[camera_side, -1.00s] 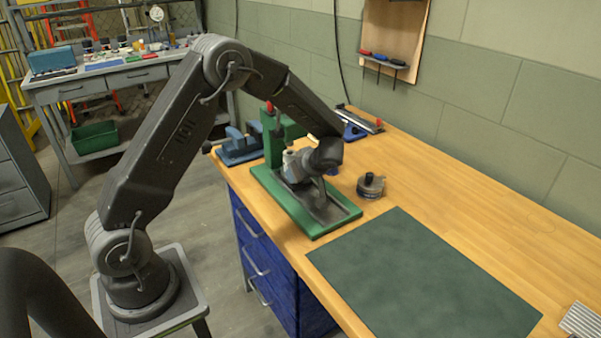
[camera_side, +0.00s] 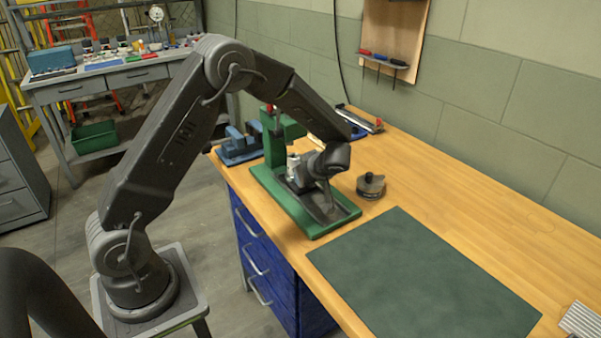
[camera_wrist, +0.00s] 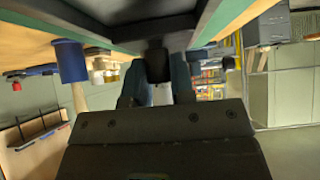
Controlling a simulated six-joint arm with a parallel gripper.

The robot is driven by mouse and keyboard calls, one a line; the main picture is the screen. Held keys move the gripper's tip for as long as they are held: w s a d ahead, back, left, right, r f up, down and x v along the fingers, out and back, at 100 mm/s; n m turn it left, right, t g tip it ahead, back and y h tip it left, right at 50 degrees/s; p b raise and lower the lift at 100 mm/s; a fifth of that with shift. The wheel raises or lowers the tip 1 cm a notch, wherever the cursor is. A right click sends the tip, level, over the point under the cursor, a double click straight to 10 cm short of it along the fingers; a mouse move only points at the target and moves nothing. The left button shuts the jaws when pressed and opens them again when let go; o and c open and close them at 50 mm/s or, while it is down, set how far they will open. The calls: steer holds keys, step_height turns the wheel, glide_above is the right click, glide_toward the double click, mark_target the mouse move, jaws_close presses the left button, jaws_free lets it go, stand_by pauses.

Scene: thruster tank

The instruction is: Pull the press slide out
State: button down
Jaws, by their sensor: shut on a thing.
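The green press (camera_side: 275,140) stands on the wooden bench, with its green base (camera_side: 320,230) reaching toward the front. The dark slide (camera_side: 333,213) lies in this base, and its dark underside or plate shows at the top of the wrist view (camera_wrist: 135,22). My gripper (camera_wrist: 157,75) is shut on the dark knob of the slide (camera_wrist: 157,62), one finger on each side. In the side view my gripper (camera_side: 322,186) is low over the base, and my wrist hides its fingertips and part of the slide.
A dark round object (camera_side: 370,186) sits on the bench right of the base. A green mat (camera_side: 425,275) lies in front. A blue vise-like tool (camera_side: 238,148) stands at the left.

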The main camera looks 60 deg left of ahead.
steer(key=d, duration=1)
steer(key=shift+d, duration=0.15)
steer(key=c, duration=1)
jaws_free()
steer(key=shift+r, duration=0.1)
steer(key=v, duration=1.3)
steer(key=shift+d+r, duration=0.25)
